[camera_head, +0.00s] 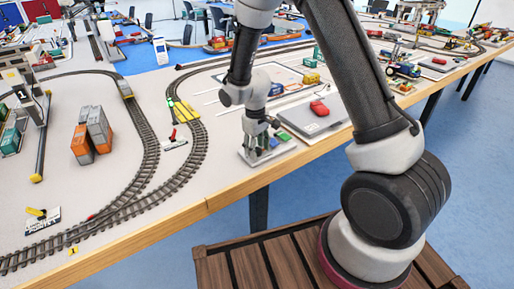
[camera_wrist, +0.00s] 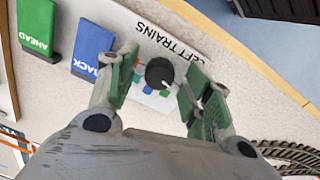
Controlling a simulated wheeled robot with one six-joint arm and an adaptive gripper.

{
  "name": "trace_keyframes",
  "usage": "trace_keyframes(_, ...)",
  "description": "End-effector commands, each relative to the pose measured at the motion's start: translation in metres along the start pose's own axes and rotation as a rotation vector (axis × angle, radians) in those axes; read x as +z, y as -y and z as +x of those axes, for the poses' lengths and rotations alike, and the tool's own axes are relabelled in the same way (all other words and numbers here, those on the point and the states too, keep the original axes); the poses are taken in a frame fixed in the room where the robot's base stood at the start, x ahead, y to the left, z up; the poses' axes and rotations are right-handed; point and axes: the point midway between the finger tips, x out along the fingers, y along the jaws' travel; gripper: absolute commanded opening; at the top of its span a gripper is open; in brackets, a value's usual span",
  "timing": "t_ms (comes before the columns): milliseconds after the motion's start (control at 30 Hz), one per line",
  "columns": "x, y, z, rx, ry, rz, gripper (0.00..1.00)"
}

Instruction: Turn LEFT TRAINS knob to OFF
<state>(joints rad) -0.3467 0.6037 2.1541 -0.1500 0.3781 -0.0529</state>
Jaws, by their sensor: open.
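The LEFT TRAINS knob (camera_wrist: 159,72) is round and black with a pale pointer mark, in the wrist view. It sits on a white panel (camera_wrist: 176,41) whose lettering reads upside down. Small coloured squares, green and blue among them, show beside the knob, partly covered. My gripper (camera_wrist: 161,76) is open, with one green-padded finger on each side of the knob and a visible gap to each. In the head view my gripper (camera_head: 258,147) points down over the control panel (camera_head: 285,146) near the table edge, and it hides the knob there.
A blue BACK block (camera_wrist: 93,47) and a green AHEAD block (camera_wrist: 38,29) stand left of the knob in the wrist view. Train track (camera_wrist: 292,154) lies at lower right. A grey case with a red item (camera_head: 320,108) is right of my gripper on the table.

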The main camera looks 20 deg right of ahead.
Motion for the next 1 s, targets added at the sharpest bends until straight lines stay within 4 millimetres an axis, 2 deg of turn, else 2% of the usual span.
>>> trace_keyframes(167,-0.002,0.000,-0.025,0.001,-0.005,0.000,0.51)
trace_keyframes(400,-0.002,0.000,-0.080,0.001,-0.006,0.000,0.51)
trace_keyframes(600,-0.001,0.000,-0.110,0.001,-0.004,-0.001,0.51)
trace_keyframes(733,0.000,0.000,-0.117,0.000,-0.002,-0.001,0.51)
trace_keyframes(1000,0.000,0.000,-0.118,0.000,-0.001,0.000,0.51)
